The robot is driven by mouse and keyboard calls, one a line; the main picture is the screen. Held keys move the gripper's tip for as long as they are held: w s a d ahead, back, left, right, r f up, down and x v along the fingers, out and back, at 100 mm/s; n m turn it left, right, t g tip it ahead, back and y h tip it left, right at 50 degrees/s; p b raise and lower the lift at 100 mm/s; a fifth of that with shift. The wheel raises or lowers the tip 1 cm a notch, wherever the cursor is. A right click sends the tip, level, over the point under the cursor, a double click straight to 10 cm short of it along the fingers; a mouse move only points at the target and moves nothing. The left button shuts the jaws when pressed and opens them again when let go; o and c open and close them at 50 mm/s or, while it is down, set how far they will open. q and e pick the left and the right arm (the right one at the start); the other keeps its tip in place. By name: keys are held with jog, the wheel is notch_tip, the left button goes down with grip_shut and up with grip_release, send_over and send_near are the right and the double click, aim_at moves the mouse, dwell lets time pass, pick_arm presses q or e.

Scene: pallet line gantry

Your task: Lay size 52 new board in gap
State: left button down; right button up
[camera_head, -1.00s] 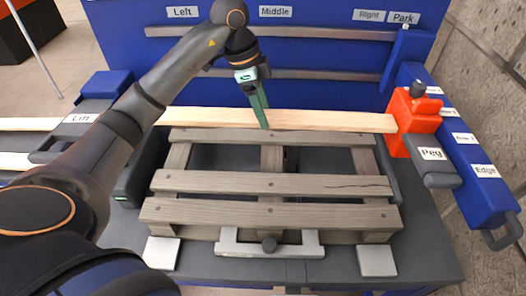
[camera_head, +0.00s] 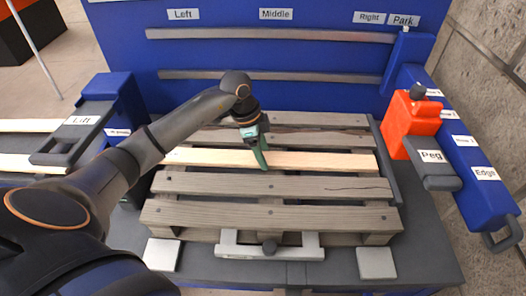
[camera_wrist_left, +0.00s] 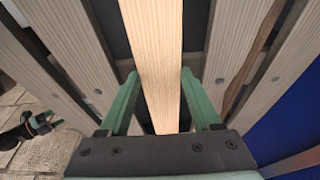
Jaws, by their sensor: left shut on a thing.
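The new board (camera_head: 318,161) is pale, clean wood and lies lengthwise across the grey pallet (camera_head: 270,216), between its weathered slats. My left gripper (camera_head: 262,158) is shut on the board near its middle. In the left wrist view, the green fingers (camera_wrist_left: 162,98) stand on either side of the board (camera_wrist_left: 155,55), and dark openings show along both its edges. The board lines up roughly with the gap between the slats; I cannot tell whether it rests down in it or hovers just above. Any size marking is not visible.
An orange peg block (camera_head: 408,124) stands at the right beside a blue rail (camera_head: 463,150). A grey clamp (camera_head: 270,245) sits at the pallet's front edge.

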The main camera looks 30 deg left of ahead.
pick_arm(q)
jog(key=shift+c, duration=0.5)
grip_release()
jog(key=v, duration=1.2)
